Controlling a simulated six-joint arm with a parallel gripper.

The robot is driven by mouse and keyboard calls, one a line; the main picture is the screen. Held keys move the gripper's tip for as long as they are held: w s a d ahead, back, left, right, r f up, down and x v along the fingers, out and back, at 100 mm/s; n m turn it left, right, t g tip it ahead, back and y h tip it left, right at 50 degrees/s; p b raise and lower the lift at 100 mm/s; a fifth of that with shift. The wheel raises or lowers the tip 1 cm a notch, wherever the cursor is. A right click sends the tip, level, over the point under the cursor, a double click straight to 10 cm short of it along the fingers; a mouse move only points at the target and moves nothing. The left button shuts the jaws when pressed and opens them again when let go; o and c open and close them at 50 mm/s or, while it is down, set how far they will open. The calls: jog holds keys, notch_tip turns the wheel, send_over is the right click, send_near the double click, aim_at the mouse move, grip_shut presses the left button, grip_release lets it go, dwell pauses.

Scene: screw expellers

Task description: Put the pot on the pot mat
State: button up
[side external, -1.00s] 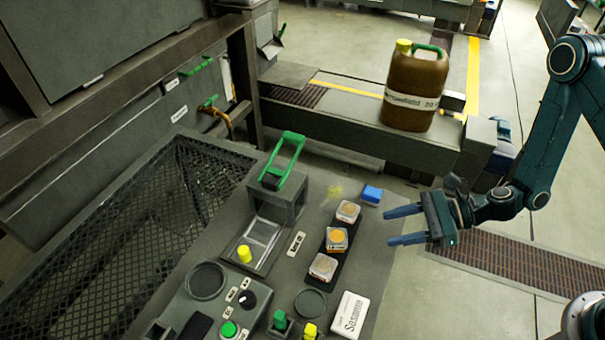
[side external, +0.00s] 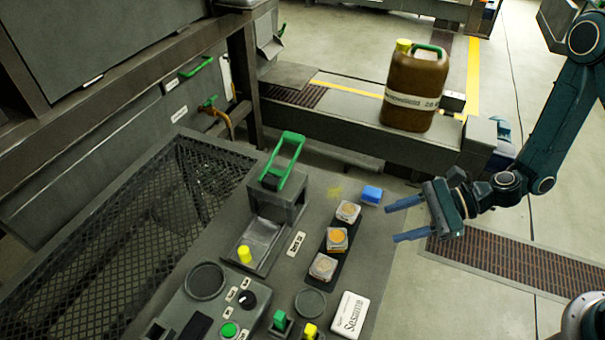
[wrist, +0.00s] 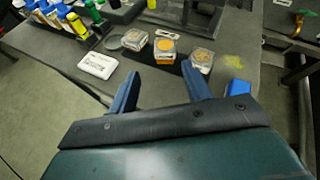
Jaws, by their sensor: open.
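Three small clear pots with brownish or orange contents stand in a row on a dark strip: a far pot (side external: 348,211), a middle pot (side external: 337,239) and a near pot (side external: 322,267). They also show in the wrist view, beyond my fingers. No mat is labelled; a small round dark disc (side external: 310,303) and a larger round disc (side external: 205,281) lie flat and bare on the console, and I cannot tell which is the pot mat. My gripper (side external: 391,223) is open and empty, right of the pots and apart from them. It also shows in the wrist view (wrist: 160,69).
A blue block (side external: 371,195) sits beside the far pot, near the console edge. A white box (side external: 350,314) lies right of the small disc. A green-handled press (side external: 275,205) rises left of the pots. A brown canister (side external: 412,91) stands behind.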

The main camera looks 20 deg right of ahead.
jog(key=s+d+r+n+g+h, duration=0.1)
jog(key=s+d+r+n+h, duration=0.2)
jog(key=r+n, duration=0.5)
jog(key=s+d+r+n+g+h, duration=0.1)
jog(key=s+d+r+n+h, duration=0.1)
jog(key=d+r+n+h, duration=0.4)
jog(key=s+d+r+n+t+h, duration=0.1)
jog(key=s+d+r+n, duration=0.1)
jog(key=s+r, duration=0.4)
jog(key=s+d+r+n+t+h, duration=0.2)
jog(key=s+d+r, duration=0.3)
jog(key=r, duration=0.3)
jog(key=shift+s+n, duration=0.75)
jog(key=shift+n, duration=0.05)
